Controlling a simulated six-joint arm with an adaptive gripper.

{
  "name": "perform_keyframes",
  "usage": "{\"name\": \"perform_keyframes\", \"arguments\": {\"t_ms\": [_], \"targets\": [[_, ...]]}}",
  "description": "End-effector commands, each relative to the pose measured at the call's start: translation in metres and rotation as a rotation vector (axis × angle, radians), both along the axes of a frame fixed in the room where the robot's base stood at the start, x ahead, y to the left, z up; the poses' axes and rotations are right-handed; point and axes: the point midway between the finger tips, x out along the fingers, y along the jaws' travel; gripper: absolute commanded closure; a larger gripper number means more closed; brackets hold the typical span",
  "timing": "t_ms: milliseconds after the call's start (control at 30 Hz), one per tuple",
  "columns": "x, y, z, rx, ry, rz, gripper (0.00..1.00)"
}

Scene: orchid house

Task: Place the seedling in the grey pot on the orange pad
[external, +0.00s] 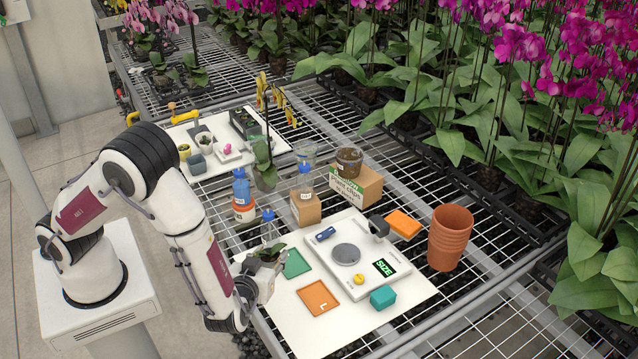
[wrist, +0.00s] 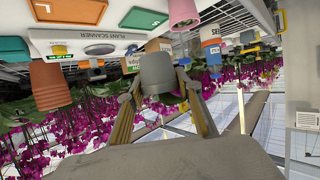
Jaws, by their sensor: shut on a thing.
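My gripper (external: 264,274) is shut on the grey pot (wrist: 158,72), which sits between its two fingers in the wrist view (wrist: 160,94). Green seedling leaves (external: 268,254) show just above the gripper in the external view; the pot itself is mostly hidden there. The gripper is at the left edge of the white board, left of the orange pad (external: 318,299). The pad is flat, marked with a letter, and empty. It also shows at the top left of the wrist view (wrist: 70,10). I cannot tell the pot's exact height above the board.
A green pad (external: 296,263) lies behind the orange one. Bottles (external: 242,190) and a cardboard box (external: 360,190) stand behind. Stacked terracotta pots (external: 450,238) are at right.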

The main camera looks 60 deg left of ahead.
Motion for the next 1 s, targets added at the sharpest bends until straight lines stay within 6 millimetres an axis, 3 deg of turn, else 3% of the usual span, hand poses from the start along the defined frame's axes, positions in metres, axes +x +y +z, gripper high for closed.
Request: {"name": "perform_keyframes", "arguments": {"t_ms": [167, 467, 767, 1000], "targets": [[0.005, 0.015, -0.001, 0.001, 0.001, 0.036, 0.88], [0.022, 0.063, -0.008, 0.000, 0.000, 0.154, 0.88], [0.082, 0.091, -0.011, -0.001, -0.002, 0.151, 0.88], [0.152, 0.103, -0.010, -0.002, -0.003, 0.067, 0.88]]}}
